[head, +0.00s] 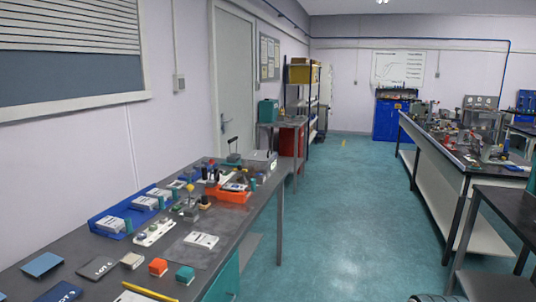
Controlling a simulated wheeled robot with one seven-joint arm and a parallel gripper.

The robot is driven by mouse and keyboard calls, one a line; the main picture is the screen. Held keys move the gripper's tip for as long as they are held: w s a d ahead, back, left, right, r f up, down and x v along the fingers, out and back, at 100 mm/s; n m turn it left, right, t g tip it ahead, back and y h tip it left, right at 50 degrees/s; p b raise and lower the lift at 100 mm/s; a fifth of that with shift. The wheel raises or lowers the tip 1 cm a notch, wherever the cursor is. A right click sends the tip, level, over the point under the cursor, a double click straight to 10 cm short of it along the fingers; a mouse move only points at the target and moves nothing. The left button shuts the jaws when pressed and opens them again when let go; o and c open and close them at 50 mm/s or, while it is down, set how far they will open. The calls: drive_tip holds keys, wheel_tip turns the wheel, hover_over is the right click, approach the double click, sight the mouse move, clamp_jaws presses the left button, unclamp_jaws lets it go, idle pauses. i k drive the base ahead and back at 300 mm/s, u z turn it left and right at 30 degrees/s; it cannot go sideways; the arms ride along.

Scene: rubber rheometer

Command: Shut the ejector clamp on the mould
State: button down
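I cannot pick out the ejector clamp or the mould for certain in the head view. Several small devices with knobs and handles stand on the left bench (225,257), among them a green one with a black handle (233,157) at its far end. More small equipment (475,140) stands on the right bench, too small to make out. Whether any clamp is open or shut cannot be seen. My gripper is not in view; only dark, unclear shapes show at the bottom edge.
The left bench also holds blue trays (112,223), an orange tray (233,196) and coloured blocks. A long bench (445,165) and a dark table (510,210) stand on the right. The green floor (330,220) between is clear back to a blue cabinet (390,120).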

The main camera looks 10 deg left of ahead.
sight(212, 162)
drive_tip(key=z, duration=0.05)
drive_tip(key=i, duration=1.6)
drive_tip(key=u, duration=0.9)
drive_tip(key=i, duration=1.25)
drive_tip(key=u, duration=0.65)
